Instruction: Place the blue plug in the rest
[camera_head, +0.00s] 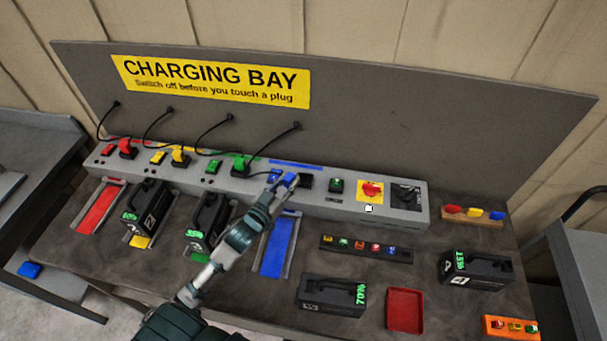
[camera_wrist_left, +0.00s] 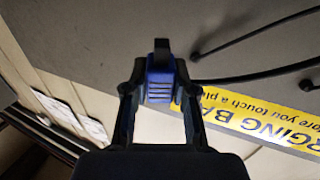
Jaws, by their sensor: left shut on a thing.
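My left gripper (camera_head: 281,185) is shut on the blue plug (camera_head: 290,178), at the blue-marked place on the long grey charging strip (camera_head: 330,203). In the left wrist view the blue plug (camera_wrist_left: 160,82), with a black tip, sits between the two dark fingers. The gripper hides part of the strip, so I cannot tell whether the plug touches it. A dark block (camera_head: 306,183) shows just right of the plug. I cannot tell which part is the rest. My right gripper is not in view.
Red (camera_head: 126,149), yellow (camera_head: 180,157) and green (camera_head: 240,165) plugs stand on the strip to the left. Black batteries stand on the bench, including one reading 70% (camera_head: 331,296). A red tray (camera_head: 405,311) lies at the front. Black cables hang from the board.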

